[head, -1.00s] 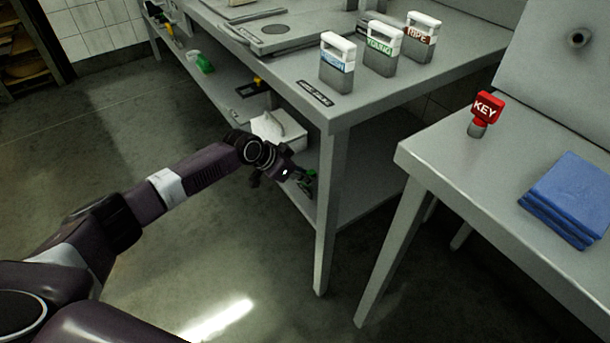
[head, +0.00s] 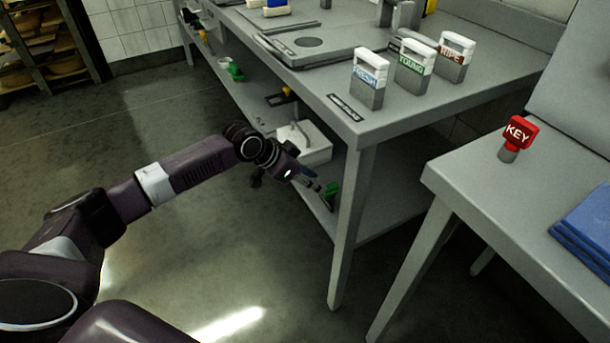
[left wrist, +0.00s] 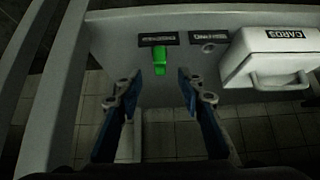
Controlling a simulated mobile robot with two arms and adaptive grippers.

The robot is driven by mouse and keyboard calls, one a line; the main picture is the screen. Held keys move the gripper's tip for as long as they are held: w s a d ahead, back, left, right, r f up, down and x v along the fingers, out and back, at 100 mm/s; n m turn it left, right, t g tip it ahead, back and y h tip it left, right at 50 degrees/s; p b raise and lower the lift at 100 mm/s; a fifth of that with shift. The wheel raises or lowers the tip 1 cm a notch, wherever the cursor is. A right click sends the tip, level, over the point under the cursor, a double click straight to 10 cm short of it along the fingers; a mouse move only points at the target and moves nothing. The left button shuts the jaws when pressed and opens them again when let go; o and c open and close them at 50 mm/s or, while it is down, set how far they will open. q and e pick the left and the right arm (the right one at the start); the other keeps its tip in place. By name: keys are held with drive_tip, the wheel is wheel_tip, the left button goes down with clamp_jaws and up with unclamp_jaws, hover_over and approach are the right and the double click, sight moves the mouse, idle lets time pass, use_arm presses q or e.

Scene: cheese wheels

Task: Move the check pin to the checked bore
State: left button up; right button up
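A green pin (left wrist: 161,60) stands on the lower shelf beside a dark label (left wrist: 159,39), whose lettering is upside down and too small to read. In the head view the green pin (head: 332,189) is near the table's front leg. My left gripper (left wrist: 159,74) is open, its two fingers apart with the pin just ahead, between the lines of the fingertips. It also shows in the head view (head: 316,185), low beside the shelf. An empty round bore (left wrist: 208,48) sits by a second label (left wrist: 208,36). My right gripper is not in view.
A white CARDS box (left wrist: 268,58) stands right of the bore in the wrist view. Another green object (head: 235,71) lies farther along the shelf. The table leg (head: 350,230) is close to my gripper. A red KEY tag (head: 519,133) stands on the right table.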

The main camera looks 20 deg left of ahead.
use_arm(q)
drive_tip(key=shift+v, duration=2)
